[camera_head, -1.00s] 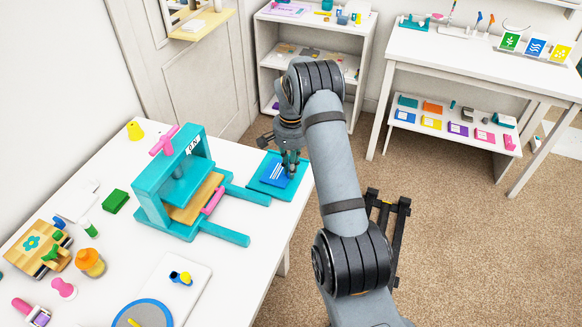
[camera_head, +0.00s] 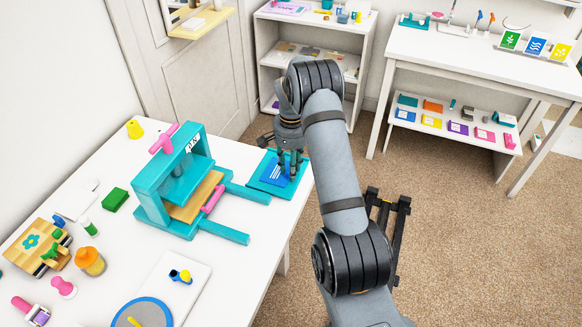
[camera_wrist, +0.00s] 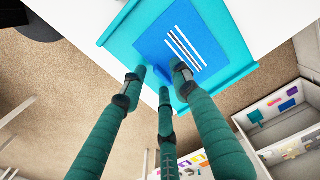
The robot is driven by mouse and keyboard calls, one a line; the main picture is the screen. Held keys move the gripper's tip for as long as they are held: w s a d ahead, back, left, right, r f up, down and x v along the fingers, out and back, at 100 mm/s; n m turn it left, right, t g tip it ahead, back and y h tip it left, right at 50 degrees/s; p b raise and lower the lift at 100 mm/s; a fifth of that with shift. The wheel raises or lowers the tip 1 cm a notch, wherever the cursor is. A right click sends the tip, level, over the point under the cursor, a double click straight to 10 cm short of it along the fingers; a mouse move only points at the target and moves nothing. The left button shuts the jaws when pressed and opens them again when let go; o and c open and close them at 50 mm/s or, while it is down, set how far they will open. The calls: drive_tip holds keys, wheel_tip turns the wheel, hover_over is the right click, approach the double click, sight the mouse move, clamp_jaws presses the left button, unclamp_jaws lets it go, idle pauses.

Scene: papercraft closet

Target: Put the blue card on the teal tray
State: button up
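The blue card (camera_head: 275,174) with white stripes lies on the teal tray (camera_head: 287,194) at the far right corner of the white table. In the wrist view, the card (camera_wrist: 185,40) lies within the rim of the tray (camera_wrist: 228,35), turned roughly in line with it. A small blue tab rises at the card's near edge, between the fingertips. My gripper (camera_head: 291,178) is over the right part of the card. In the wrist view, its three green fingers (camera_wrist: 162,78) are spread around the tab, with gaps between them.
A teal press (camera_head: 180,185) stands left of the tray, its two rails reaching towards it. Several craft items lie on the table's left. A shelf (camera_head: 310,52) and a second table (camera_head: 480,55) stand at the back. Floor is open on the right.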

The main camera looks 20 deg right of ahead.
wheel_tip(320, 180, up, 12)
drive_tip(key=shift+r, duration=0.2)
drive_tip(key=shift+f, duration=0.1)
idle(0.4)
wheel_tip(320, 180, down, 12)
drive_tip(key=shift+f, duration=0.2)
wheel_tip(320, 180, up, 2)
drive_tip(key=shift+w+r, duration=0.1)
drive_tip(key=shift+r, duration=0.65)
